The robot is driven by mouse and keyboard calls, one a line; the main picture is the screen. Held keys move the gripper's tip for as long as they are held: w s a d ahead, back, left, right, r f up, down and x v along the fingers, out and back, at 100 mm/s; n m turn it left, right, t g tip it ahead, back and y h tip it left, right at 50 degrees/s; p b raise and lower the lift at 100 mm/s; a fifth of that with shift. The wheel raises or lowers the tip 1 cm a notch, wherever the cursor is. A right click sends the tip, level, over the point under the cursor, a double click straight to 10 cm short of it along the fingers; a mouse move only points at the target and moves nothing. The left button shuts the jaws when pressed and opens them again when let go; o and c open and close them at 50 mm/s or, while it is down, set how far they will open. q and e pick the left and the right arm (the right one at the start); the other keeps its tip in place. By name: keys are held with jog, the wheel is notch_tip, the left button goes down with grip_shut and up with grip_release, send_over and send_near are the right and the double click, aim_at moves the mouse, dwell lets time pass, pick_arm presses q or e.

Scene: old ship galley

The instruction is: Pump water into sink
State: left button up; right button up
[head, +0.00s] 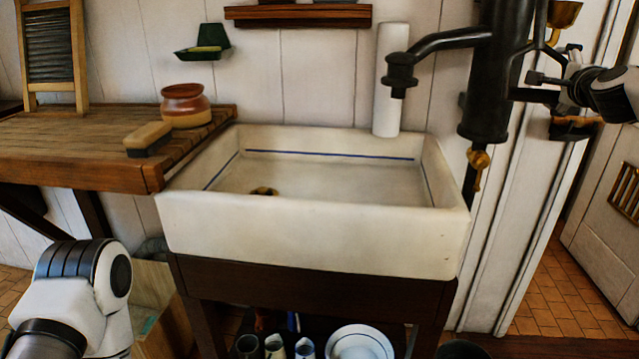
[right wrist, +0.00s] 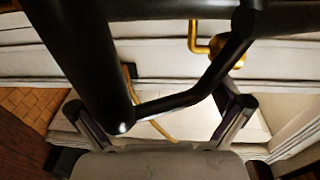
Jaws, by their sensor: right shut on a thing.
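A black hand pump (head: 490,75) is mounted on the wall at the right of the sink. Its spout (head: 405,75) reaches left over the white sink (head: 320,225), which has a blue line inside and a brass drain (head: 264,191). No water shows at the spout or in the basin. My right gripper (head: 548,82) is beside the pump, on its right. In the right wrist view the thin black pump handle (right wrist: 180,101) crosses between the fingers of my right gripper (right wrist: 160,118), which is shut on it. My left gripper is out of view; only my left arm shows, lower left.
A wooden counter (head: 70,150) adjoins the sink at left, with a brush (head: 148,138), a brown pot (head: 186,105) and a washboard (head: 52,50). A white cylinder (head: 390,85) stands behind the sink. Plates (head: 359,343) and cups are below. Brass fittings (head: 563,14) hang near my right arm.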

jog(key=shift+s+a+f+g, duration=0.15)
jog(key=shift+a+f, duration=0.15)
jog(key=shift+f, duration=0.2)
jog(key=shift+s+a+f+g, duration=0.15)
jog(key=shift+a+f, duration=0.15)
jog(key=shift+f, duration=0.15)
jog(key=v, duration=0.3)
jog(key=p+v, duration=0.1)
jog(key=v, duration=0.1)
jog(key=shift+w+a+r, duration=0.15)
jog(key=shift+a+r, duration=0.1)
jog(key=shift+r, duration=0.05)
jog(key=c, duration=0.5)
jog(key=shift+o, duration=0.2)
jog(key=p+v, duration=0.2)
jog(key=p, duration=0.1)
jog(key=shift+s+d+r, duration=0.1)
jog(key=shift+s+d, duration=0.05)
jog(key=shift+s, duration=0.15)
